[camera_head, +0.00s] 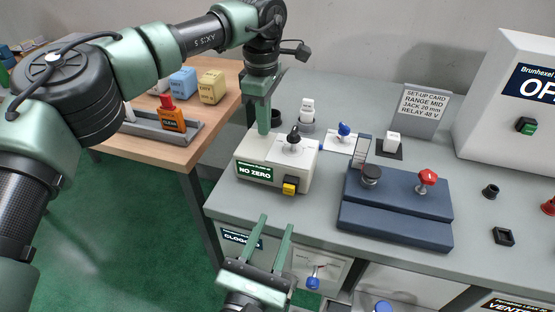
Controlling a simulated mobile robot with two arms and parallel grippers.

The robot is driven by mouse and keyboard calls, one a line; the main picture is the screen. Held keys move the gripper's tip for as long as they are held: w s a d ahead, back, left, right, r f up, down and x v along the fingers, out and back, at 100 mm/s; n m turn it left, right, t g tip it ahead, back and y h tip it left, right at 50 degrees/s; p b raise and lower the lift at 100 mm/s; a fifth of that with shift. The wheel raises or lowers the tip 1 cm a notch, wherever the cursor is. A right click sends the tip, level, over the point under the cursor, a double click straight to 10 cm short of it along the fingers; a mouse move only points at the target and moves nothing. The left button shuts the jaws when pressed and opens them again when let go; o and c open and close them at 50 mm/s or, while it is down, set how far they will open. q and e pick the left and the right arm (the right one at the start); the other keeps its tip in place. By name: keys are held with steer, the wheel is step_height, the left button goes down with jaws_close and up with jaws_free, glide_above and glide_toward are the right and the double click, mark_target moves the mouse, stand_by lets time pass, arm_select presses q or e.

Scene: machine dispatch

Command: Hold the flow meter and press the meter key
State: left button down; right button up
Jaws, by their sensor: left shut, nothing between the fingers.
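The flow meter appears to be the cream box (300,172) on the grey bench, with a green "NO ZERO" display (254,171) on its front and a black knob (293,134) on top. A yellow key (290,187) sits low at its front right corner. My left gripper (263,131) is shut and empty, pointing down at the box's rear left top edge; I cannot tell whether it touches. My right gripper (279,221) is open and empty, in front of and below the box, by the bench's front edge.
A blue fixture (395,233) with a black knob and a red knob stands to the right. A set-up card (424,105) stands behind it. A white cabinet (500,95) is at the far right. A wooden table (120,150) with coloured blocks is at left.

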arm_select(q)
steer(key=shift+f, duration=0.4)
arm_select(e)
steer(key=shift+f, duration=0.15)
